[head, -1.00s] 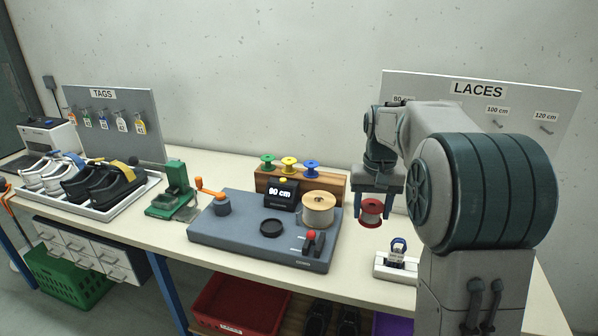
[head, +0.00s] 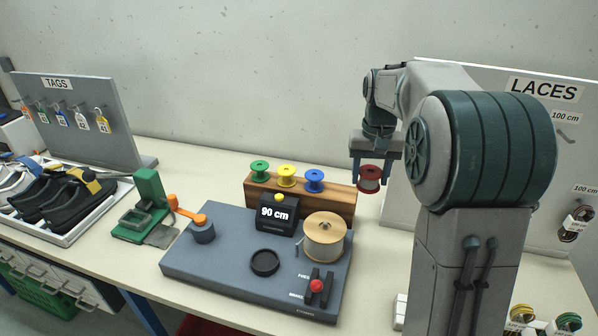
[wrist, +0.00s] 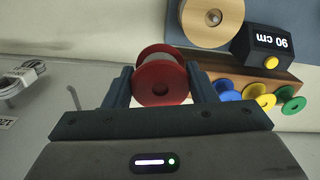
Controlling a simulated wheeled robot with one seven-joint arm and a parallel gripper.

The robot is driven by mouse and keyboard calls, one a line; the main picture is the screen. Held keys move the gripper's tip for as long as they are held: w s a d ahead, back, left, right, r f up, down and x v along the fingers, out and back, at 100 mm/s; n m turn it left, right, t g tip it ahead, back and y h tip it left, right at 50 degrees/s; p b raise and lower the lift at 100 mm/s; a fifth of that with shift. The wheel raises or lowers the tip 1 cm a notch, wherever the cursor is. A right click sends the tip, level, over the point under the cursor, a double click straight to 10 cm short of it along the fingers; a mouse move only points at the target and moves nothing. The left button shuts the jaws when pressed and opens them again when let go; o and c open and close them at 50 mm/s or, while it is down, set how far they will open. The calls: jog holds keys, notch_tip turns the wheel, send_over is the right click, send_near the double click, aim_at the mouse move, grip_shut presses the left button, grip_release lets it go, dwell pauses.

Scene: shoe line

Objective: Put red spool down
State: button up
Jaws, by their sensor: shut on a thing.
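My gripper (head: 370,172) is shut on the red spool (head: 369,180), which has red flanges and a pale winding. In the head view the spool hangs above the table, just right of the wooden spool rack (head: 326,206). The wrist view also shows the red spool (wrist: 161,76) between the two fingers. Green (head: 260,171), yellow (head: 287,175) and blue (head: 314,180) spools stand in a row on the rack. The rack's right end shows no spool on it. The spool's height above the table is hard to tell.
A grey machine base (head: 215,262) with a "90 cm" display (head: 273,213), a wooden reel (head: 325,238) and a red-knobbed lever (head: 316,286) stands before the rack. The LACES board (head: 490,150) is behind my arm. A green press (head: 150,200) stands left.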

jog(key=w+a+f+p, duration=0.1)
jog(key=w+f, duration=0.1)
jog(key=w, duration=0.1)
jog(key=w+a+f+p, duration=0.1)
jog(key=w+f, duration=0.1)
jog(key=w, duration=0.2)
jog(key=w+a+f+p, duration=0.1)
jog(key=w+f, duration=0.1)
jog(key=w, duration=0.2)
jog(key=shift+w+a+f+p, duration=0.2)
jog(key=shift+w+f+p, duration=0.05)
jog(key=shift+f+p, duration=0.65)
jog(key=shift+f, duration=1.55)
jog(key=shift+f, duration=0.2)
jog(key=o, duration=0.8)
jog(key=shift+o, duration=0.2)
jog(key=shift+r, duration=0.1)
